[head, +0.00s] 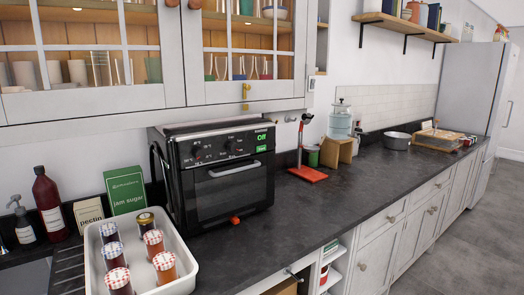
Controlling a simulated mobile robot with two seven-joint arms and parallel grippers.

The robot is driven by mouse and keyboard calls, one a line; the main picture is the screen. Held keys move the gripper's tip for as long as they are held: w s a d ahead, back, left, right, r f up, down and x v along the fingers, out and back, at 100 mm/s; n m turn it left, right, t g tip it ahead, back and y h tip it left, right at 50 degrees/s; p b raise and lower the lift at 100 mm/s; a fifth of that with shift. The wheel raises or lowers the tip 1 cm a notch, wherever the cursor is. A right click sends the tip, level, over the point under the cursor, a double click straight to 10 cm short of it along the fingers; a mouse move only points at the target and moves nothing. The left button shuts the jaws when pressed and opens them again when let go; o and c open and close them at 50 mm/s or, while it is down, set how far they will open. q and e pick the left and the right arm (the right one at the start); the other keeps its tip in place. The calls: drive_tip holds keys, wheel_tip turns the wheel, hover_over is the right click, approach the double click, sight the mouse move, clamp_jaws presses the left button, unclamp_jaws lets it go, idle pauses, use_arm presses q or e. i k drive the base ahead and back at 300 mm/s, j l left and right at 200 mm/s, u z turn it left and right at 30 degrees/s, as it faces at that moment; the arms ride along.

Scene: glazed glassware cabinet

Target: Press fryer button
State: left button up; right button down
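The fryer (222,172) is a black countertop oven on the dark worktop, left of centre in the head view. Its door is shut, with a horizontal silver handle (235,169) across the top. Dark knobs sit on the panel above the door. At the panel's right, a display (262,138) reads "Off" in green. A small green button-like patch (262,149) sits just below it; its lettering is too small to read. A small red piece (235,219) shows at the fryer's bottom front. Neither of my grippers is in view.
A white tray (187,262) of several lidded jars stands left of the fryer, near a green jam sugar box (125,189). A red-based stand (307,173) is to its right. Glazed cabinets (240,65) hang above. The worktop (330,205) front right of the fryer is clear.

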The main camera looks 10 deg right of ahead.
sight(261, 148)
drive_tip(key=i+l, duration=0.45)
drive_tip(key=l, duration=0.2)
drive_tip(key=i+l, duration=0.5)
drive_tip(key=l+u, duration=0.1)
drive_tip(key=u, duration=1.3)
